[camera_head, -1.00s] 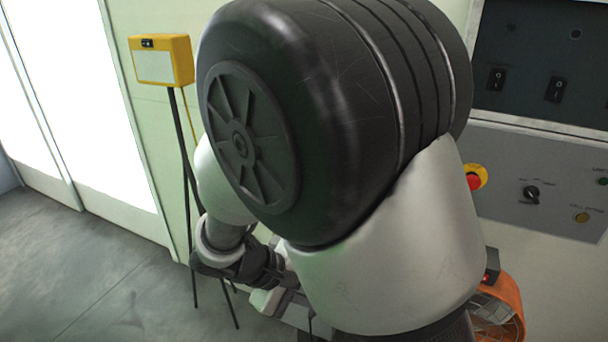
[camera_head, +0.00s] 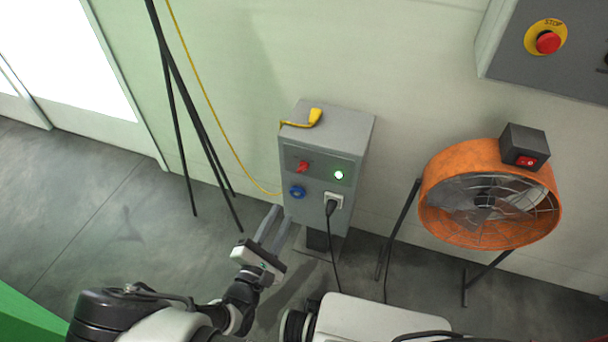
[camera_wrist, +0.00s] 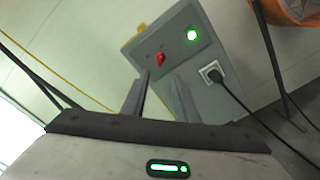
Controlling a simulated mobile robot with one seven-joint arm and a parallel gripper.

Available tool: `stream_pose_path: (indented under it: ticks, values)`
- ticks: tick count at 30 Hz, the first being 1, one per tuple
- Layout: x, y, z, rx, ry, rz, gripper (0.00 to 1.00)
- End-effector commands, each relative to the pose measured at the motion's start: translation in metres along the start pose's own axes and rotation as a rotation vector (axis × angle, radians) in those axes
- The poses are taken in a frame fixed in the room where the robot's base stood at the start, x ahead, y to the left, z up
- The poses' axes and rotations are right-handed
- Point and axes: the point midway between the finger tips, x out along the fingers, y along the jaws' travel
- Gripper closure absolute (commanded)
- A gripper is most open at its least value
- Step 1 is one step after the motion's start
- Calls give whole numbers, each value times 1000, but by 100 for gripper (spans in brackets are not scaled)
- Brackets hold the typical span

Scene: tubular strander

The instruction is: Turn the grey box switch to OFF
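The grey box (camera_head: 353,133) stands on a short post by the wall, with a red rotary switch (camera_head: 303,166) at the upper left of its front panel. A lit green lamp (camera_head: 338,174) is right of the switch, a blue socket (camera_head: 297,192) below it. My gripper (camera_head: 275,222) is open and empty, in front of the box's lower left. In the wrist view, the red switch (camera_wrist: 157,59) shows beyond and between the two finger tips (camera_wrist: 159,80), apart from them. The switch's marked position is too small to read.
A black plug (camera_head: 331,206) with a hanging cable sits in the box's front. A yellow connector (camera_head: 314,117) lies on top, and a yellow cable (camera_head: 207,107) hangs at left by a tripod (camera_head: 187,117). An orange fan (camera_head: 431,192) stands at right.

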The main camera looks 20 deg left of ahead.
Motion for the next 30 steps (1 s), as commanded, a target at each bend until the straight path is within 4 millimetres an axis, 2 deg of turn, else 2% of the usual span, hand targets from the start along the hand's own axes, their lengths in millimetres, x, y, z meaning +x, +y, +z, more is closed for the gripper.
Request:
stream_pose_path:
  ticks: [18,24,30]
  values:
    - [129,-3,0,0,-4,-5,73]
    - [153,-2,1,-1,-3,-4,73]
    - [159,-2,1,-1,-2,-4,73]
